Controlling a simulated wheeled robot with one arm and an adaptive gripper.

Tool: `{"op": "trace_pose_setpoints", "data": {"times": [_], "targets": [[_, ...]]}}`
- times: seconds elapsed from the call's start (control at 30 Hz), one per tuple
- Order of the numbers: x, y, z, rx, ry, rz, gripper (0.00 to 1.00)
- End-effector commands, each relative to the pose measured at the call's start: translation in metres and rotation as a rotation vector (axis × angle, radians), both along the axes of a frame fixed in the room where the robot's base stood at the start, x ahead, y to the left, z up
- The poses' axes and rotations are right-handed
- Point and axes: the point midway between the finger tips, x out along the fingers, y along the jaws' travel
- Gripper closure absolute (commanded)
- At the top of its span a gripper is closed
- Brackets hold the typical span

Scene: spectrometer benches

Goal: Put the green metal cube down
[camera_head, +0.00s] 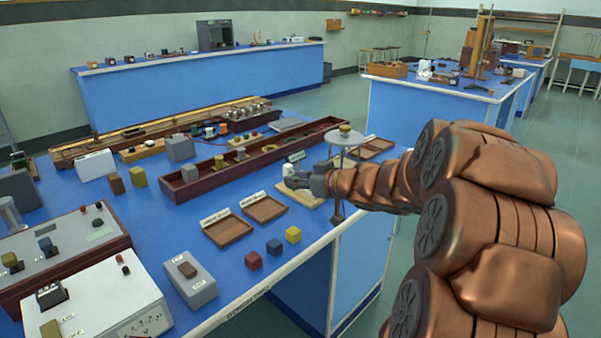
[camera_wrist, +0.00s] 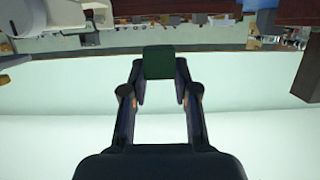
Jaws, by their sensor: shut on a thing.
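The green metal cube (camera_wrist: 159,62) is dark green and sits between the two fingertips of my gripper (camera_wrist: 160,88) in the wrist view. The fingers are shut on its sides. In the head view my gripper (camera_head: 300,181) is low over the right part of the blue bench (camera_head: 225,262), by a pale board (camera_head: 303,197). I cannot make out the cube there. Whether it touches anything below is not clear.
Two wooden trays (camera_head: 228,231) (camera_head: 264,209) lie left of my gripper. Red (camera_head: 253,261), blue (camera_head: 274,247) and yellow (camera_head: 293,234) cubes stand near the front edge. A stand with a round top (camera_head: 347,138) rises close behind. A long wooden trough (camera_head: 225,178) lies farther left.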

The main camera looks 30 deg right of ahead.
Motion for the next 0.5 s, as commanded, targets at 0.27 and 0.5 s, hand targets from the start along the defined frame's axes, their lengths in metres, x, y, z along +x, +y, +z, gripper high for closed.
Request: {"op": "trace_pose_setpoints", "data": {"times": [0.27,0.5], "targets": [[0.035,-0.028,-0.004,-0.002,-0.003,-0.001,1.0],[0.063,-0.051,-0.007,0.0,-0.003,-0.004,1.0]]}}
